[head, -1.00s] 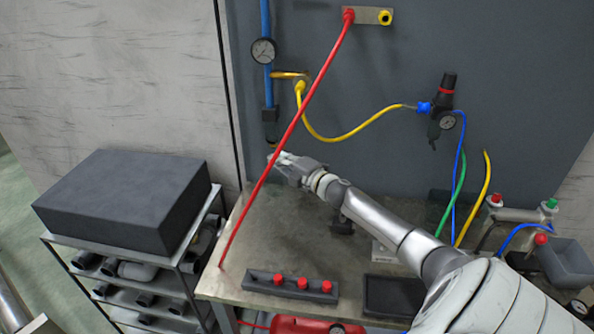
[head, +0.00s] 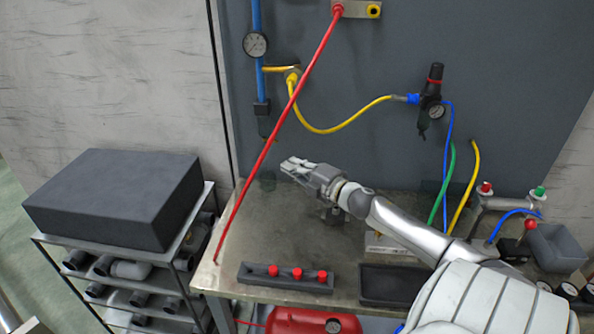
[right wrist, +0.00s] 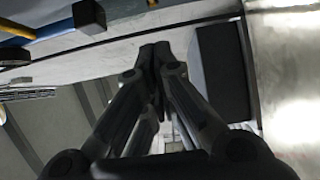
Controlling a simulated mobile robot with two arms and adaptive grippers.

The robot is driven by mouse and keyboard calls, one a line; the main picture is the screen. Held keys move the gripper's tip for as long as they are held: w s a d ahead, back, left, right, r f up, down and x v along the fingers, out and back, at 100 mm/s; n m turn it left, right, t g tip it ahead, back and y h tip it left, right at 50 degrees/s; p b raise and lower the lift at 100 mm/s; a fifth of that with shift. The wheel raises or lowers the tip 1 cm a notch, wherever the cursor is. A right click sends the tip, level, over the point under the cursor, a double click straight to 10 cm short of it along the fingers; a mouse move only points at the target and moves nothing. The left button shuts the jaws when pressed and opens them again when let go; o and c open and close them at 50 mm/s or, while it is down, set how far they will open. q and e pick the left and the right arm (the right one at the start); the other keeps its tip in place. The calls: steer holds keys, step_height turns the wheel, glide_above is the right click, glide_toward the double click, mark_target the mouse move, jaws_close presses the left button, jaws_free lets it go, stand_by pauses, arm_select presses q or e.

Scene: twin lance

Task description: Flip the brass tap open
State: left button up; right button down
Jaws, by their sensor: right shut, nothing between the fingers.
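A blue pipe (head: 256,80) runs down the grey panel. A short brass-coloured branch (head: 280,69) leaves it to the right and meets a yellow hose fitting (head: 292,78). A dark block (head: 262,108) sits lower on the pipe, with a small dark stub below it. I cannot clearly make out a tap handle or its position. My right gripper (head: 288,166) is shut and empty, below and right of the pipe's lower end, apart from it and just right of the slanting red hose. Its closed fingers also show in the right wrist view (right wrist: 155,52). My left gripper is out of view.
The red hose (head: 276,133) slants across the space in front of the pipe. A yellow hose (head: 345,127) loops to a regulator (head: 431,100). The bench (head: 235,262) carries a dark holder (head: 255,279) with red caps. A dark box (head: 118,198) tops the left rack.

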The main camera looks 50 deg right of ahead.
steer(key=shift+s, duration=0.6)
